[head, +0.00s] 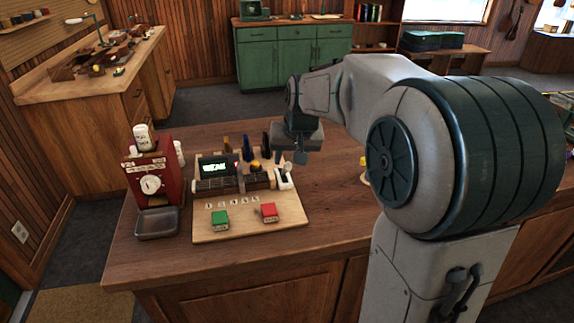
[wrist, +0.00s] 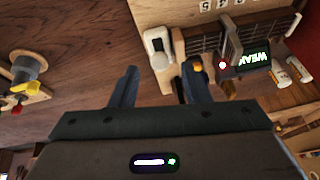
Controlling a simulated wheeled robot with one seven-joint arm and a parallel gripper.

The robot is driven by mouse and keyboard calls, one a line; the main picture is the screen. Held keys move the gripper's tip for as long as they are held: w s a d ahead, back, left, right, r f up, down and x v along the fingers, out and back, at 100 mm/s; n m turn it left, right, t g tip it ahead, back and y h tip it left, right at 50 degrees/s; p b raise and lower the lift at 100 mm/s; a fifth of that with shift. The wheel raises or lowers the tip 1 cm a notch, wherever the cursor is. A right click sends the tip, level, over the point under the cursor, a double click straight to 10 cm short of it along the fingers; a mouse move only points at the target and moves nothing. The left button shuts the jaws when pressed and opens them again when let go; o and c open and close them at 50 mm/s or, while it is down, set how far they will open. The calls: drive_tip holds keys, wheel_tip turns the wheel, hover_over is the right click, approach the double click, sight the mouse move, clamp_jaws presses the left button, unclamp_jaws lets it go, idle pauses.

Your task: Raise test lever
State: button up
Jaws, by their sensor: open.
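The test lever (head: 284,179) is a small white piece at the right end of the tester board (head: 285,213). In the wrist view the white lever (wrist: 158,44) shows just beyond my fingertips, beside a fretted neck piece. I cannot tell how far up or down it is. My gripper (head: 300,155) hangs above and slightly right of the lever, pointing down. In the wrist view its two dark fingers (wrist: 158,80) are apart with nothing between them. A small screen (head: 214,167) on the board reads "WEAK", with a red light beside it.
A green button (head: 220,219) and a red button (head: 268,211) sit at the board's front. A red machine (head: 149,172) and a grey tray (head: 157,223) stand to its left. Upright pegs stand behind the lever. Bare counter (head: 335,195) lies to the right.

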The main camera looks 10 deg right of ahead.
sight(288, 163)
drive_tip(key=shift+x, duration=2.4)
clamp_jaws()
